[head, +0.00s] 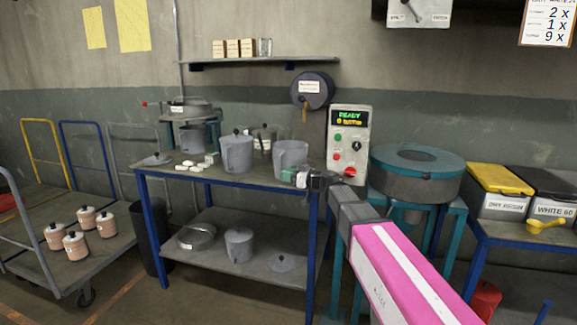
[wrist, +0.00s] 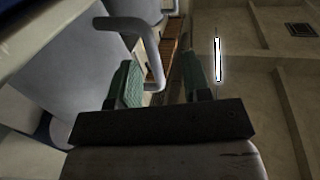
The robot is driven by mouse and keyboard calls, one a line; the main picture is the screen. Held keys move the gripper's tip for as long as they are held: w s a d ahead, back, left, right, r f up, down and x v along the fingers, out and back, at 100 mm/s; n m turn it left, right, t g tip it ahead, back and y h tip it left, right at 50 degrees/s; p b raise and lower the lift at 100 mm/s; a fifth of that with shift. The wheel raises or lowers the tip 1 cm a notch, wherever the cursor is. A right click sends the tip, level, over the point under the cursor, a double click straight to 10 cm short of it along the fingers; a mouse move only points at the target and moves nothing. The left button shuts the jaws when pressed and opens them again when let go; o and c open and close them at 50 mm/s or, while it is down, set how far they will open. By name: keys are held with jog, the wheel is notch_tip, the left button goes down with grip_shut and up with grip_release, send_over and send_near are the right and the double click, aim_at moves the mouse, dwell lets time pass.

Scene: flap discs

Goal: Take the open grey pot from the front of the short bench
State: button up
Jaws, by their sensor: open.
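The open grey pot (head: 290,155) stands upright at the front right corner of the bench top (head: 215,175), with no lid on it. In the wrist view a large grey pot wall (wrist: 65,60) fills the left side, with its curved handle (wrist: 150,45) jutting right. My gripper (head: 298,178) is at the bench's front edge, close to the lower part of the open pot. In the wrist view my gripper (wrist: 163,80) is open, its green-padded fingers apart, and the handle shows between them. I cannot tell whether a finger touches it.
A grey pot (head: 236,153) stands just left of the open one, and a labelled darker pot (head: 263,138) stands behind. A control box (head: 348,145) and a teal-topped round machine (head: 418,172) stand to the right. The lower shelf (head: 250,262) holds another pot.

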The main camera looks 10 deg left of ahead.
aim_at(277, 171)
jog(key=x, duration=0.3)
jog(key=w+x, duration=0.1)
jog(key=x, duration=0.2)
jog(key=shift+s+d+f, duration=0.1)
jog(key=shift+d+f, duration=0.05)
jog(key=shift+c, duration=0.2)
grip_shut()
